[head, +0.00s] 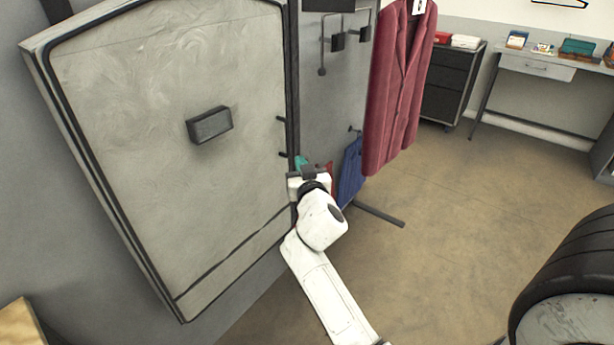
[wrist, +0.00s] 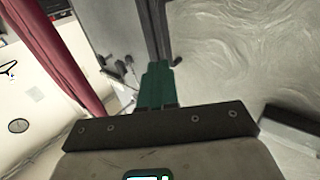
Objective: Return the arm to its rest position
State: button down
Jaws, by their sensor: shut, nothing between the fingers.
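My white arm (head: 330,285) reaches up from the bottom of the head view toward the edge of a large grey door panel (head: 170,150). My gripper (head: 300,165) is at its end, close to the panel's right edge, with teal fingers partly hidden. In the wrist view the teal fingers of my gripper (wrist: 157,75) are together with nothing between them. The panel (wrist: 230,50) with its swirled surface lies to the right there. I cannot tell whether the fingers touch the panel edge.
A dark red coat (head: 395,90) hangs just right of the panel, with blue cloth (head: 350,172) lower down. A black drawer unit (head: 450,85) and a desk (head: 535,65) stand at the back. A dark block (head: 209,125) sticks out of the panel.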

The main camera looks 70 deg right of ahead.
jog(key=shift+s+v, duration=0.25)
jog(key=shift+v, duration=1.75)
jog(key=shift+d, duration=0.15)
jog(key=s+a+f+n+g+y, duration=0.4)
jog(key=a+f+y, duration=0.4)
jog(key=a+f, duration=0.65)
jog(key=s+a+f+n+g+y, duration=0.2)
jog(key=s+a+f+n+y, duration=0.1)
jog(key=s+a, duration=0.3)
jog(key=s+a+f+n+g+y+p, duration=0.1)
jog(key=s+a+f+n+g+y, duration=0.2)
jog(key=s+a, duration=0.3)
jog(key=a, duration=0.3)
jog(key=shift+f+n, duration=0.3)
jog(key=shift+f, duration=0.05)
